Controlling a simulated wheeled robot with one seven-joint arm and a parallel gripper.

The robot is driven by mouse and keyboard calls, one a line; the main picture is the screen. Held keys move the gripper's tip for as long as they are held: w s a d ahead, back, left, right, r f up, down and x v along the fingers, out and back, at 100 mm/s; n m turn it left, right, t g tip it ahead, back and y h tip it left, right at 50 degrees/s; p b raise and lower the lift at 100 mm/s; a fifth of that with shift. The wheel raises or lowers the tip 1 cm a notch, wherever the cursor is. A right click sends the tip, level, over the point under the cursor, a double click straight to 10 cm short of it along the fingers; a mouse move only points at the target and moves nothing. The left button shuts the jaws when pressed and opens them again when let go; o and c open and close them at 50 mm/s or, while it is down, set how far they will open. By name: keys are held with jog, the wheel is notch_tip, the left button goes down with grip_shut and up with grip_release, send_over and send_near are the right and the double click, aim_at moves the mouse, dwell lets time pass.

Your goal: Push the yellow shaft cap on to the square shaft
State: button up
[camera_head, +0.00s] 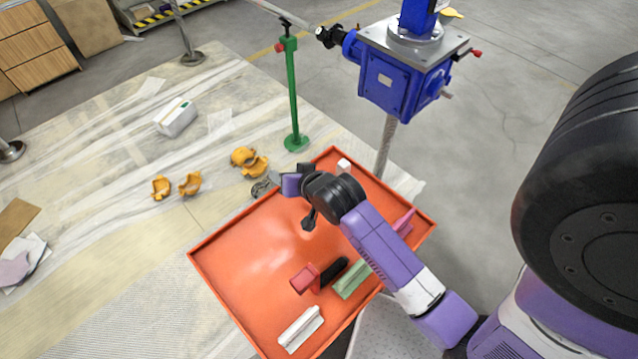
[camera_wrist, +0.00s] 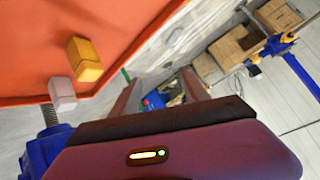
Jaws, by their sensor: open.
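The yellow shaft cap (camera_wrist: 86,60) is a small block on the orange tray in the wrist view, beside a whitish block (camera_wrist: 62,94). In the head view I cannot make out the yellow cap; my wrist may hide it. My gripper (camera_head: 290,184) is over the far part of the tray. In the wrist view its two fingers (camera_wrist: 160,90) stand apart with nothing held between them, and the yellow cap is off to their left. The blue screw jack (camera_head: 390,80) stands behind the tray. A grey stub (camera_head: 446,94) sticks out of its right side; whether it is square is too small to tell.
The orange tray (camera_head: 225,265) also holds a red piece (camera_head: 305,279), a green bar (camera_head: 351,280) and a white bar (camera_head: 301,329). A green stand (camera_head: 293,100) rises behind it. Orange clamps (camera_head: 250,161) lie on the sheeted floor.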

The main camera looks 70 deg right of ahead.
jog(key=d+m+g+y+p, duration=0.2)
jog(key=d+m+g, duration=0.25)
jog(key=d, duration=0.25)
jog(key=s+m+g+y, duration=0.1)
jog(key=s+m, duration=0.1)
jog(key=s+a+m+g+y, duration=0.1)
jog(key=m+g, duration=0.1)
jog(key=s+a+m+g+y, duration=0.1)
jog(key=s+m+y, duration=0.1)
jog(key=m, duration=0.1)
jog(key=shift+s+a+f+p, duration=0.2)
jog(key=shift+s+f+p, duration=0.05)
jog(key=shift+s+p, duration=0.1)
jog(key=shift+s+f+p, duration=0.2)
jog(key=shift+f+p, duration=0.1)
jog(key=shift+f, duration=1.65)
jog(key=shift+s+f+p, duration=0.15)
jog(key=shift+f+p, duration=0.15)
jog(key=shift+f, duration=1.65)
grip_shut()
